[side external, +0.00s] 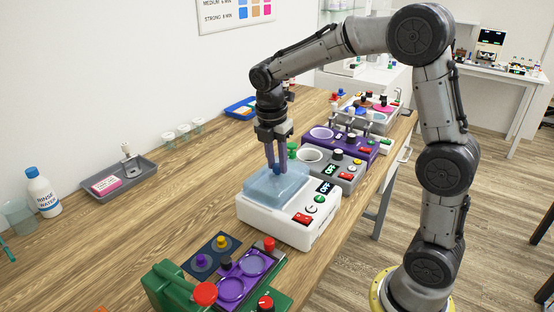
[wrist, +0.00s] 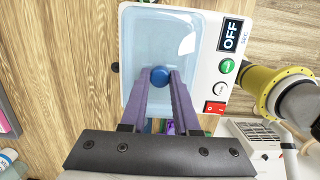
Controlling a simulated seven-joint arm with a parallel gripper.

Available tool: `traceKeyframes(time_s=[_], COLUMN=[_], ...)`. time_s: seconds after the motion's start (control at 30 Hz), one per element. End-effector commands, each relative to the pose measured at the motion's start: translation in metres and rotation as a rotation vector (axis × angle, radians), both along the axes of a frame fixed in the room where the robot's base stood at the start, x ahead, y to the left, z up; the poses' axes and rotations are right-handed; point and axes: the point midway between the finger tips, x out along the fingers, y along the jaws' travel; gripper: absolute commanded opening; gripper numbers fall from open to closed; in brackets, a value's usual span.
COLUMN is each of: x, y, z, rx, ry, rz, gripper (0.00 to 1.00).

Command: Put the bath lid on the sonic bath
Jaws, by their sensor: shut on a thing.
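The sonic bath (side external: 262,217) is a white box on the bench with an OFF display, a green button and a red switch; it also shows in the wrist view (wrist: 226,62). The bath lid (side external: 262,188) is pale blue and see-through, with a round blue knob (wrist: 160,77). My gripper (side external: 277,167) points down and is shut on the knob, one finger on each side. In the wrist view the lid (wrist: 150,40) lies over the bath's top, roughly lined up with it. I cannot tell whether its rim touches the bath or hangs slightly above.
In front are a purple and green device (side external: 232,288) and a dark plate with knobs (side external: 211,255). Behind the bath stand a grey device (side external: 345,176) and a purple device (side external: 360,150). A grey tray (side external: 135,180) and a rinse bottle (side external: 43,195) are at left. Bench left of the bath is clear.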

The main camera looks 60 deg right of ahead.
Motion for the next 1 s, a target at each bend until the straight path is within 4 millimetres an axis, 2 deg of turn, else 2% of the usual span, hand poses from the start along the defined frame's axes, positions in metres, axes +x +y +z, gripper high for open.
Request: traceKeyframes(time_s=[0.97, 1.0], x=[0.0, 0.0001], y=[-0.0001, -0.0001], z=[-0.006, -0.0059], rx=[0.0, 0.0], ry=[0.0, 0.0], rz=[0.0, 0.0], gripper=[0.0, 0.35])
